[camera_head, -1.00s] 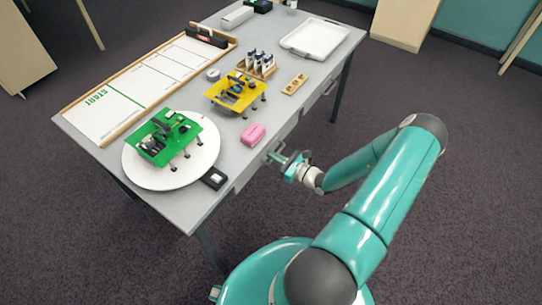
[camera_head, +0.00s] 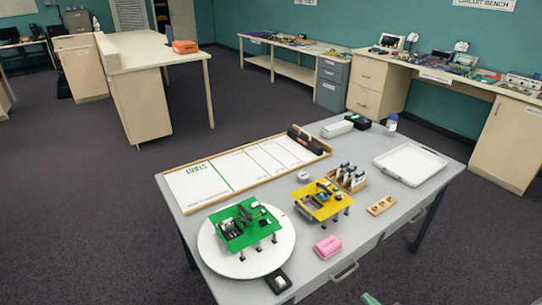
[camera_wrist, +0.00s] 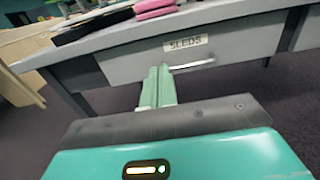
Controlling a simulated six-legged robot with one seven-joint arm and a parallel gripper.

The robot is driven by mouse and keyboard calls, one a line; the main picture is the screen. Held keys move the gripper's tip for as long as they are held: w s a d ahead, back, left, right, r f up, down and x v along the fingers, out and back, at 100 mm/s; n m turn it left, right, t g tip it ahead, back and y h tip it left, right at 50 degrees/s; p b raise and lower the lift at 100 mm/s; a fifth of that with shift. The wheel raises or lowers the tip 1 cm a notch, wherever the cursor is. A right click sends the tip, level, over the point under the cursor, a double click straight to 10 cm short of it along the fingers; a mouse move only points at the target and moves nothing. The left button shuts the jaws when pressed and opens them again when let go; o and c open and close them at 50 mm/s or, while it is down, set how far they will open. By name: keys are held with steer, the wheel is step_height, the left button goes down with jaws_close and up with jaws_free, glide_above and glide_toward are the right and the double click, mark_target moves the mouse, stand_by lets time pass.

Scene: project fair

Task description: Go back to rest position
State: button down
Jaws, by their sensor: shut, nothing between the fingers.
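My gripper (camera_wrist: 156,88) shows in the wrist view with its two pale green fingers together and nothing between them. It points at the grey drawer front (camera_wrist: 125,66) labelled SLEDS. The drawer's bar handle (camera_wrist: 192,66) is just right of the fingertips in that view; I cannot tell the exact gap. In the head view the handle (camera_head: 344,271) hangs on the table's front side, and only a small green tip of my arm or gripper shows at the bottom edge. The rest of my arm is out of that view.
The grey table (camera_head: 300,262) holds a green sled-like model on a white disc (camera_head: 213,257), a yellow model (camera_head: 318,203), a pink block (camera_head: 328,246) and a white tray (camera_head: 411,163). Benches stand behind. Dark carpet is open around the table.

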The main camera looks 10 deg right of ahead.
steer(key=w+a+r+n+g+y, duration=0.1)
steer(key=a+r+n+g, duration=0.7)
steer(key=r+n, duration=0.25)
steer(key=w+a+r+n+g+y, duration=0.1)
steer(key=a+r+n+g+y, duration=0.1)
steer(key=a+r+n+g, duration=0.75)
steer(key=s+a+r+n+t+h, duration=0.2)
steer(key=s+a+r+n+h, duration=0.1)
steer(key=r, duration=0.4)
steer(key=s+a+r+n+t+h, duration=0.2)
steer(key=s+a+r+n+h, duration=0.1)
steer(key=r+n, duration=0.2)
steer(key=s+a+r+n+t+h, duration=0.2)
steer(key=s+a+r+n+h, duration=0.1)
steer(key=r, duration=0.6)
steer(key=shift+s+a+r+n, duration=0.2)
steer(key=shift+s+n, duration=0.15)
steer(key=shift+n, duration=0.15)
